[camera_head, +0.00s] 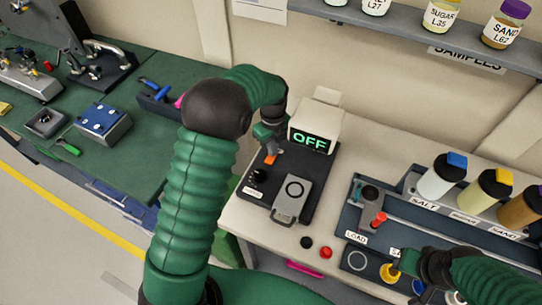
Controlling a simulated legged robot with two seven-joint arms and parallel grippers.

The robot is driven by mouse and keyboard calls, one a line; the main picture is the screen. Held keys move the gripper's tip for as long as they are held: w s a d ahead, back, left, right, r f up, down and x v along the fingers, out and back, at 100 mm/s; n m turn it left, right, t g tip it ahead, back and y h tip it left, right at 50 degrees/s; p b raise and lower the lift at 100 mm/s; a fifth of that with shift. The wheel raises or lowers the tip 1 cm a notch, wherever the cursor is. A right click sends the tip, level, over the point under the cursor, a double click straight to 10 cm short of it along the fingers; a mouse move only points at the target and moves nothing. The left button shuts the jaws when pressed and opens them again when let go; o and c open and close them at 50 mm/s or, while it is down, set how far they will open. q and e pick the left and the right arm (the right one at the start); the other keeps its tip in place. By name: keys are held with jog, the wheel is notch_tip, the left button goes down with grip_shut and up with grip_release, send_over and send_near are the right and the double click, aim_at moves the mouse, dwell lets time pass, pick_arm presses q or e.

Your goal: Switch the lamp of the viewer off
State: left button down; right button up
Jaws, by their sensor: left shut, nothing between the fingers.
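The viewer (326,118) is a white box on a dark base plate, with a display (309,141) that reads OFF in green. On the base plate are a black knob (258,174), a small orange part (270,159) and a grey plate with a ring and handle (291,193). My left gripper (267,146) is shut and empty, pointing down just above or at the orange part; I cannot tell if it touches. My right gripper (402,266) is at the lower right, over the dark tray; its fingers are too small to read.
The dark tray (405,235) holds jars with blue, yellow and black lids (441,174). A shelf (400,22) with sample jars hangs above. A green bench (140,140) with tools stands left.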

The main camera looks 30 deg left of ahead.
pick_arm(q)
jog(key=shift+r+p, duration=3.05)
jog(key=shift+r, duration=0.4)
